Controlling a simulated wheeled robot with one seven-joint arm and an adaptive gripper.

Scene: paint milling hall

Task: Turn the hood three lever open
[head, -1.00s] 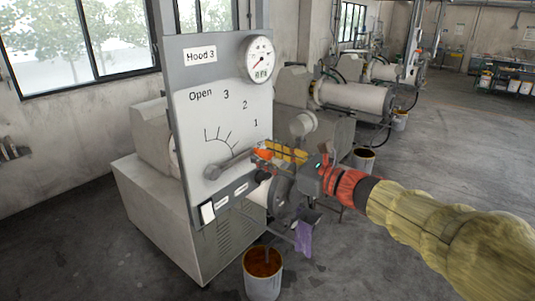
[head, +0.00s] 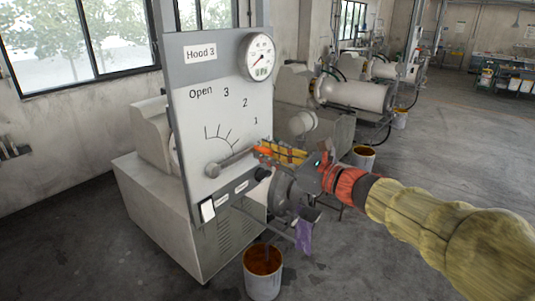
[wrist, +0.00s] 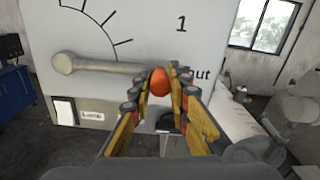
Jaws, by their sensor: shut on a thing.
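The Hood 3 panel (head: 185,125) is a grey upright board with a scale reading Open, 3, 2, 1. The hood three lever (head: 232,160) is a grey bar from a round pivot at the lower left of the panel. It points right, below the 1. In the wrist view the lever (wrist: 105,66) lies nearly level, its orange knob (wrist: 160,82) beside a partly hidden word ending in "ut". My gripper (wrist: 161,85), also in the head view (head: 262,150), is shut on the knob, one finger on each side. The fingers hide part of the knob in the head view.
A round gauge (head: 259,57) sits at the panel's upper right. A white switch (head: 208,210) and a black knob (head: 262,174) are below the lever. A bucket of brown paint (head: 263,272) and a purple cloth (head: 304,236) are below my gripper. Open floor lies at right.

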